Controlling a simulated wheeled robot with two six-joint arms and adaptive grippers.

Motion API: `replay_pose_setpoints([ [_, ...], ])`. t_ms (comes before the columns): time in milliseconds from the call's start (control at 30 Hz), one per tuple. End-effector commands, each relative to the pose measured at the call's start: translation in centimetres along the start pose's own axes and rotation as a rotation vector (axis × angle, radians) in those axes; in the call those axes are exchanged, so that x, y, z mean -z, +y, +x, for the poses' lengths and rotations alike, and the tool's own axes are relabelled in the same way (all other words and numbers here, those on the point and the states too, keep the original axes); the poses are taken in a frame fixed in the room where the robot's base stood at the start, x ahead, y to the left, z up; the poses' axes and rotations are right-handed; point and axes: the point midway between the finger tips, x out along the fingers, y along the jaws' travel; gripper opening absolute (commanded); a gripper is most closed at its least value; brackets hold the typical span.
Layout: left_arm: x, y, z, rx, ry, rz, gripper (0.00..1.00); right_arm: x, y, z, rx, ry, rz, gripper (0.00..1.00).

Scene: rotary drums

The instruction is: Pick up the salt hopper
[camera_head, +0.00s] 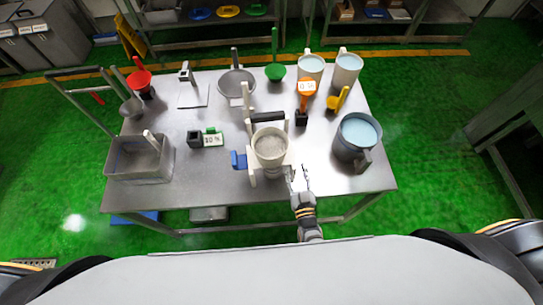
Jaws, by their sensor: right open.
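What looks like the salt hopper (270,147) is a round off-white container filled with grey-white grains. It stands upright near the front middle of the metal table, on or in a pale frame with a dark bar behind it and a blue part at its left. My right gripper (299,180) is open and empty at the table's front edge, just right of and in front of the hopper. I cannot tell whether it touches the frame. My left gripper is not in view.
The metal table (208,180) holds a rectangular bin (119,163) at left, a blue-filled jug (351,151) at right, a labelled black box (194,138), and pans, scoops and paler jugs behind.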

Motion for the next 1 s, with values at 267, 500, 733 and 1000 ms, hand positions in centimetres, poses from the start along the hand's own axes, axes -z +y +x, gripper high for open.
replay_pose_setpoints([
  [267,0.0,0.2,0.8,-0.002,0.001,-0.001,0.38,-0.2,-0.1,2.5,0.0,0.0,0.001,0.41],
  [500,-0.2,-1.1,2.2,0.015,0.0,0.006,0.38,-0.3,-0.2,6.3,0.0,0.0,0.0,0.41],
  [733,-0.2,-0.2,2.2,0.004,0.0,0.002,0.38,-0.1,-0.2,7.0,0.0,-0.002,0.001,0.41],
  [1000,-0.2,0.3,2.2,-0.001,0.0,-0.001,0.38,-0.1,-0.2,6.9,0.0,-0.002,0.001,0.13],
])
